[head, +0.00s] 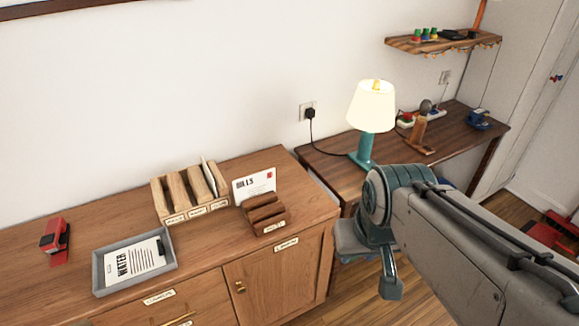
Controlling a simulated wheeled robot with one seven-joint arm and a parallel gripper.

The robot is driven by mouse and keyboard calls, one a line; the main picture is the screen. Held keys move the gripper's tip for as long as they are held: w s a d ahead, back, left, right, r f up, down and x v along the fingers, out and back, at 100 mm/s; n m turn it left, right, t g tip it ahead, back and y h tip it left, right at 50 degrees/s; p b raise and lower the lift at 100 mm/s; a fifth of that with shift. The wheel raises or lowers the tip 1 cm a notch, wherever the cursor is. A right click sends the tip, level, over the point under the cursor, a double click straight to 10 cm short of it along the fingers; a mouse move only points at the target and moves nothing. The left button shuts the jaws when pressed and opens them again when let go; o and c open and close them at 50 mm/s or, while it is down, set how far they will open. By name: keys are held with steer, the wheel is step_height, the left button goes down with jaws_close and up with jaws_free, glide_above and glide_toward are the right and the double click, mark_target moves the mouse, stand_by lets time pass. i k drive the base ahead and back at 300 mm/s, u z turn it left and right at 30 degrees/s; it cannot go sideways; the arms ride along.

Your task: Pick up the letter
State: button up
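A white envelope marked "BILLS" (254,184) with a red stamp stands upright in a small wooden holder (268,222) near the cabinet's right end. Its lower part is hidden by the holder. A paper headed "WATER" (139,260) lies in a grey tray (168,266) to the left. Another thin white piece (208,172) stands edge-on in a slotted wooden rack (164,204). My gripper (371,268) is to the right of the cabinet, apart from all of these papers. Its fingers look spread, with nothing seen between them.
The wooden cabinet top (80,230) also holds a red stapler-like object (55,243). A darker desk (455,131) at the right carries a lit lamp (371,108) and small items. A wall shelf (440,43) is above it. Wood floor shows below my arm.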

mark_target(251, 186)
steer(key=i, duration=0.9)
steer(key=u, duration=0.8)
